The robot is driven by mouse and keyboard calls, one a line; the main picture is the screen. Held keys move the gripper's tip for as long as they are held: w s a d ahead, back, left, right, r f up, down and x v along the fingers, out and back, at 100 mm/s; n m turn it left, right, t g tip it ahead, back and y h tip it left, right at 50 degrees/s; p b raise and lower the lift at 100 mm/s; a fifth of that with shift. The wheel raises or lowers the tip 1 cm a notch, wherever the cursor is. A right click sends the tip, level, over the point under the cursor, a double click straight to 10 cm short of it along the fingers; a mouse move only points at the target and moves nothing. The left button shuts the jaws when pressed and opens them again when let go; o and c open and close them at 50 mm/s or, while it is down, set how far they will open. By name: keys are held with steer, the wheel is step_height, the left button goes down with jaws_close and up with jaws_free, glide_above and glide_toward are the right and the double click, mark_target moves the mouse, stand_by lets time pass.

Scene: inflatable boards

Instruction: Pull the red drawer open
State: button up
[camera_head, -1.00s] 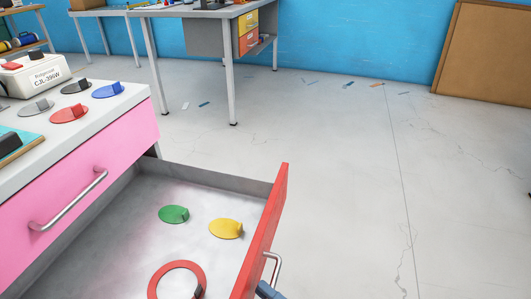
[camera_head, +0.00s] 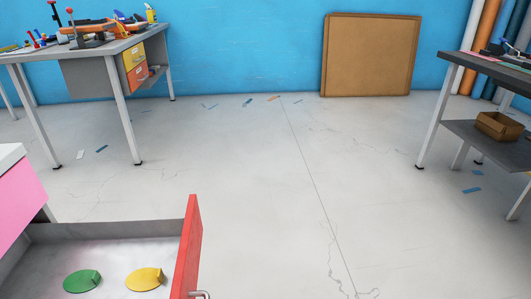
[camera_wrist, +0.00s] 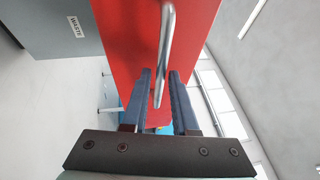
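The red drawer (camera_head: 188,248) is open in the head view. Its red front stands well out from the pink-fronted unit, and its grey inside shows at the lower left. Its metal handle (camera_head: 200,294) is cut off by the bottom edge. In the wrist view, the red drawer front (camera_wrist: 125,40) fills the middle, with the handle (camera_wrist: 166,45) crossing it. My gripper (camera_wrist: 161,76) has its two blue fingers on either side of the handle's bar, with gaps visible beside the bar, so it looks open. My gripper does not show in the head view.
A green disc (camera_head: 82,281) and a yellow disc (camera_head: 145,279) lie in the drawer. The pink drawer (camera_head: 20,205) is at the left edge. Workbenches stand at the back left (camera_head: 88,49) and right (camera_head: 450,128). The floor to the right of the red drawer is clear.

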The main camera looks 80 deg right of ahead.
steer(key=s+f+p, duration=0.1)
steer(key=s+f, duration=0.1)
steer(key=s, duration=0.9)
steer(key=shift+a, duration=0.3)
steer(key=shift+s, duration=0.1)
